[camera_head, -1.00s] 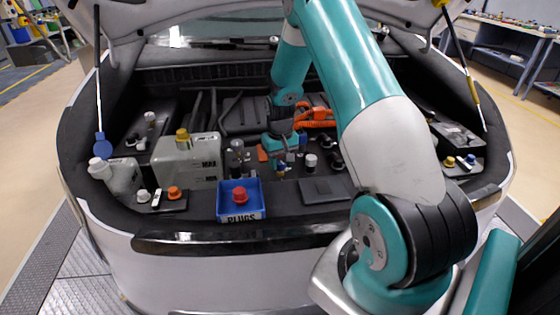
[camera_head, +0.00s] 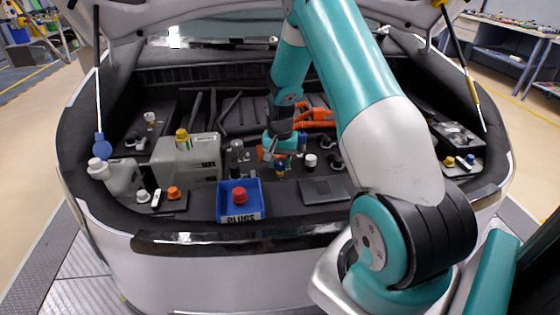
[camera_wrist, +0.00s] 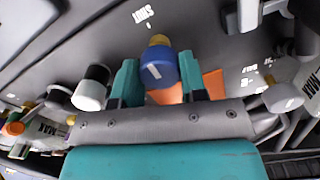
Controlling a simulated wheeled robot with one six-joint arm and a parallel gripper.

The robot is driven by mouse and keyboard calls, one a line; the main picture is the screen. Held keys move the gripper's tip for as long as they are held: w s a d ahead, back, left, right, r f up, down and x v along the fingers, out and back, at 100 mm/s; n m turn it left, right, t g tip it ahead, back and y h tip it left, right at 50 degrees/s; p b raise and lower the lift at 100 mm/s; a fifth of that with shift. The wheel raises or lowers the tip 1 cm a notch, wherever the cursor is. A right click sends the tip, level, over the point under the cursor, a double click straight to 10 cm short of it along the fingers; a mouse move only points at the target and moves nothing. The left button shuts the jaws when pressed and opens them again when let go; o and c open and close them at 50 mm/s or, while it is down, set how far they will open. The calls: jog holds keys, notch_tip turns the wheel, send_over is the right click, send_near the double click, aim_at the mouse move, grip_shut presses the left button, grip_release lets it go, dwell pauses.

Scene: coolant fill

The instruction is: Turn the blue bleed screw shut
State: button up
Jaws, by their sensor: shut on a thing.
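The blue bleed screw (camera_wrist: 158,70) has a white mark on its face and a brass-coloured part behind it. In the wrist view it sits between the two teal fingers of my gripper (camera_wrist: 157,80), which are shut on its sides. In the head view my gripper (camera_head: 281,152) is low in the middle of the engine bay, and the screw beneath it is small and hard to make out.
A blue plugs bin (camera_head: 225,202) with a red knob (camera_head: 239,195) stands at the front. A pale tank (camera_head: 199,163) with a yellow cap is to the left. A white-capped fitting (camera_head: 310,160) and orange hoses (camera_head: 316,116) are close on the right.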

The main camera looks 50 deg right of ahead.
aim_at(280, 161)
dwell(0.3)
jog(key=o, duration=0.9)
jog(key=shift+o, duration=0.2)
notch_tip(280, 161, up, 18)
jog(key=b, duration=0.1)
jog(key=shift+f, duration=0.25)
